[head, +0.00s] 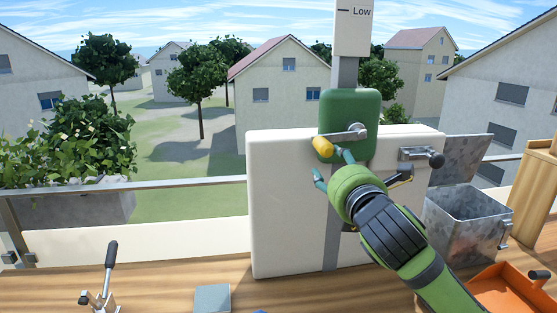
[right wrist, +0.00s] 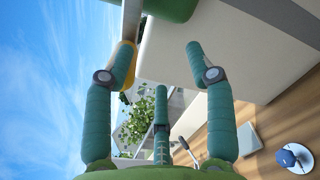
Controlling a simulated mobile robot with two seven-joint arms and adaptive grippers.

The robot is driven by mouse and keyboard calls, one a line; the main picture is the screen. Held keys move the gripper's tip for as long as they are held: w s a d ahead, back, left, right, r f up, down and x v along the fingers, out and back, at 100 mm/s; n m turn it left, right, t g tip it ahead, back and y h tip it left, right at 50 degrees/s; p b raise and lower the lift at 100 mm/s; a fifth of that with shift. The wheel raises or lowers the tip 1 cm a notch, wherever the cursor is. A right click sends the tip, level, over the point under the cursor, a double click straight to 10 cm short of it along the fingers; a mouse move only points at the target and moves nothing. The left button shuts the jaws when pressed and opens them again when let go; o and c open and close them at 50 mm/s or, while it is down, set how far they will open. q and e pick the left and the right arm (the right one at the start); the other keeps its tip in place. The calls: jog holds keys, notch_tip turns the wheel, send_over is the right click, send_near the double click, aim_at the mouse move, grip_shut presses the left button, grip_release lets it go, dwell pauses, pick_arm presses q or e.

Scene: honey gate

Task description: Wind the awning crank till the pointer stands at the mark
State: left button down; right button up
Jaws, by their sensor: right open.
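The awning crank has a green housing (head: 349,105) on a post in front of a cream panel. Its silver crank arm (head: 345,135) points left and slightly down, ending in a yellow knob (head: 322,146). Above stands a white plate marked "Low" (head: 354,25); the pointer is not visible. My right gripper (head: 331,164) is open just below and beside the knob. In the right wrist view its fingers are spread, and part of the yellow knob (right wrist: 131,74) shows behind the left finger. I cannot tell if they touch. My left gripper is out of view.
The cream panel (head: 285,210) stands behind my right arm. A metal bin (head: 466,213) and an orange tray (head: 490,282) are at right. A lever (head: 110,258) and grey block (head: 212,298) are at left.

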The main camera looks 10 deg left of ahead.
aim_at(344, 141)
jog(key=shift+n+y, duration=0.3)
jog(key=w+a+p, duration=0.1)
jog(key=w, duration=0.1)
jog(key=w+a+r+p, duration=0.1)
jog(key=w+a, duration=0.1)
jog(key=shift+a+r+p, duration=0.1)
jog(key=shift+p, duration=0.2)
jog(key=shift+w, duration=0.35)
jog(key=shift+s+d, duration=0.15)
jog(key=shift+d, duration=0.2)
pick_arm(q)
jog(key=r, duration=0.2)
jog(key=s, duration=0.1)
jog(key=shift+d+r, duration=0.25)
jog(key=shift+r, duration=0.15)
pick_arm(e)
jog(key=shift+a, duration=0.1)
grip_shut()
